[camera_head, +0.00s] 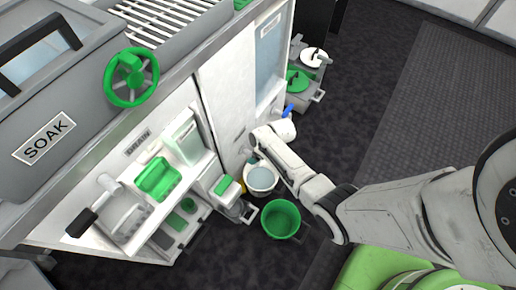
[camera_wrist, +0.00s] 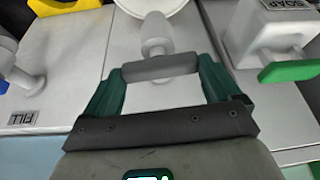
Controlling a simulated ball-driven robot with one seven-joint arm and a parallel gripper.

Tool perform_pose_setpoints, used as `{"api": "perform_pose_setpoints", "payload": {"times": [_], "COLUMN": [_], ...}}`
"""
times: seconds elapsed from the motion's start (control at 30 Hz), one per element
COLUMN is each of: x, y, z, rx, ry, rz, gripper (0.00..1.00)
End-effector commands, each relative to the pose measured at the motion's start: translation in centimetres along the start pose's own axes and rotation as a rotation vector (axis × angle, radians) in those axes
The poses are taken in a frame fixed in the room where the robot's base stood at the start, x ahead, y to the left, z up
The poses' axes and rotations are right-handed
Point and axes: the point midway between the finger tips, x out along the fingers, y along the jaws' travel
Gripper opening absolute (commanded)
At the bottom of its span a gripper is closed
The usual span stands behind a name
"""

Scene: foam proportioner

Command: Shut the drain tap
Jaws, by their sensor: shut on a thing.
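In the wrist view my gripper (camera_wrist: 160,75) has its dark green fingers on either end of a grey cross handle (camera_wrist: 160,67). It is shut on this handle. The handle sits on a pale rounded tap stem (camera_wrist: 156,35) against a light panel. I take this to be the drain tap, but no label on it is readable. In the head view my gripper (camera_head: 252,160) is at the front of the cabinet, above a white bucket (camera_head: 261,180); the handle is hidden there by my wrist.
A blue-handled tap (camera_head: 288,108) is just right of my wrist. A SOAP-labelled fitting with a green handle (camera_wrist: 290,71) is close on the right in the wrist view. A green bucket (camera_head: 281,219) stands on the floor. Open dark floor (camera_head: 350,110) lies to the right.

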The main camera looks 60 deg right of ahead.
Motion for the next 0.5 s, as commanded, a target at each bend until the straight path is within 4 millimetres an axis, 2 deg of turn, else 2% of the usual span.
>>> {"api": "perform_pose_setpoints", "payload": {"times": [0.5], "x": [-0.02], "y": [-0.05], "z": [0.08], "rx": [0.116], "ry": [-0.002], "rz": [0.047], "gripper": [0.60]}}
